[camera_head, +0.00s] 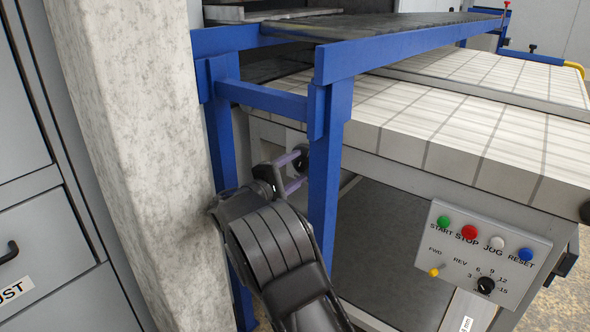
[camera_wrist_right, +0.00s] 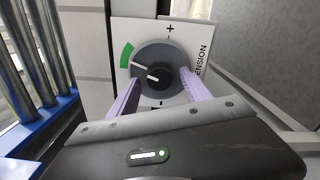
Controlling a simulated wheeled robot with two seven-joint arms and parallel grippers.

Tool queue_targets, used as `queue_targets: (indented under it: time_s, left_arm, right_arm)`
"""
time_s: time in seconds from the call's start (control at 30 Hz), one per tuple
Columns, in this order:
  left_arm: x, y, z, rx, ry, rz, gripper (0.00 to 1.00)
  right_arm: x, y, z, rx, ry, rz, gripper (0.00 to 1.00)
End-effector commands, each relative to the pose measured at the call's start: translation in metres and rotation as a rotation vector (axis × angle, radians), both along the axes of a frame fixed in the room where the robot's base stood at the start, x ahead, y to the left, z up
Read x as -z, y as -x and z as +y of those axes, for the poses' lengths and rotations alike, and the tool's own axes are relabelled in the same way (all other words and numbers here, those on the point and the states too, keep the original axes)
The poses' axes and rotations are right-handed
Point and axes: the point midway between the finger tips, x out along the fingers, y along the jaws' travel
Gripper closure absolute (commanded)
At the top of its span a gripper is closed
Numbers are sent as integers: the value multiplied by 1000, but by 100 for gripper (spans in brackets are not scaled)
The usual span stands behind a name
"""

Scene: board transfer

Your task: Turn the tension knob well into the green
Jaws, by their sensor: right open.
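The tension knob (camera_wrist_right: 158,74) is a dark round knob on a grey disc, on a white plate marked "+", "-" and "TENSION" in the right wrist view. A green sector (camera_wrist_right: 127,54) lies at the upper left of the disc. A white pointer mark points left and slightly up, near the lower end of the green. My right gripper (camera_wrist_right: 156,90) is open, with one pale purple finger on each side of the knob; whether they touch it I cannot tell. In the head view the right gripper (camera_head: 291,172) reaches behind a blue post. My left gripper is out of view.
A blue frame post (camera_head: 325,175) stands close to my right gripper, and a concrete pillar (camera_head: 135,130) stands to its left. A control panel (camera_head: 485,252) with coloured buttons is at the right.

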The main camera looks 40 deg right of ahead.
Motion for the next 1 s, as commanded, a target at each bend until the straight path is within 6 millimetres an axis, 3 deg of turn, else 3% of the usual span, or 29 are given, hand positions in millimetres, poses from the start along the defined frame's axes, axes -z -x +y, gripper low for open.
queue_targets:
  time_s: [0.17,0.6,1.0]
  left_arm:
    - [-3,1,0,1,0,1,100]
    - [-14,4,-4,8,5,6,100]
    - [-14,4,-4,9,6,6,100]
  right_arm:
    - [-1,3,11,-1,0,1,43]
    - [0,21,71,-3,-1,0,43]
    - [0,22,75,-1,0,0,43]
